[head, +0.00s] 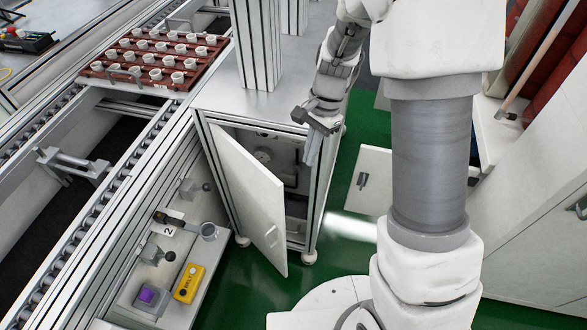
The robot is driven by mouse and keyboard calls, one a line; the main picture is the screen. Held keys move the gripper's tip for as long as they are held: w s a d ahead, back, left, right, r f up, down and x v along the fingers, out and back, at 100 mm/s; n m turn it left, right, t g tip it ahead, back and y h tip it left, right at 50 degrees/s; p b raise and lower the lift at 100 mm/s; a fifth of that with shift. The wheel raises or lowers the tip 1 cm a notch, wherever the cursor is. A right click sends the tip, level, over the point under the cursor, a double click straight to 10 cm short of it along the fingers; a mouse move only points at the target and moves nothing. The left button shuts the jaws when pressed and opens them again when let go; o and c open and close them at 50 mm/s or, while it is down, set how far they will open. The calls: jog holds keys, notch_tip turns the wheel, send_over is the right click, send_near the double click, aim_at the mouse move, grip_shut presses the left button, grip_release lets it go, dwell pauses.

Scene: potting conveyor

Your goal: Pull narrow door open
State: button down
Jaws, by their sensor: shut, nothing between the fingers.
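The narrow door (246,190) is a white panel on the front of a metal-framed cabinet (199,118). It stands swung well out from the cabinet, with its hinge side at the left.
A roller conveyor (107,190) runs along the left, with a red-brown tray (92,68) of white cups. Green floor (335,265) is clear before the cabinet. White cabinets (540,220) stand right.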

jog(key=s+a+f+b, duration=0.3)
jog(key=s+a+f, duration=0.1)
jog(key=f, duration=0.5)
jog(key=shift+a+f, duration=0.2)
jog(key=shift+a, duration=0.25)
jog(key=s+a+m+p, duration=0.1)
jog(key=s+a+m, duration=0.1)
jog(key=a, duration=0.4)
jog(key=s+a+m+t+p, duration=0.1)
jog(key=s+a+m+p, duration=0.1)
jog(key=s+a, duration=0.3)
jog(key=shift+s+a, duration=0.15)
jog(key=shift+a, duration=0.25)
jog(key=shift+d, duration=0.1)
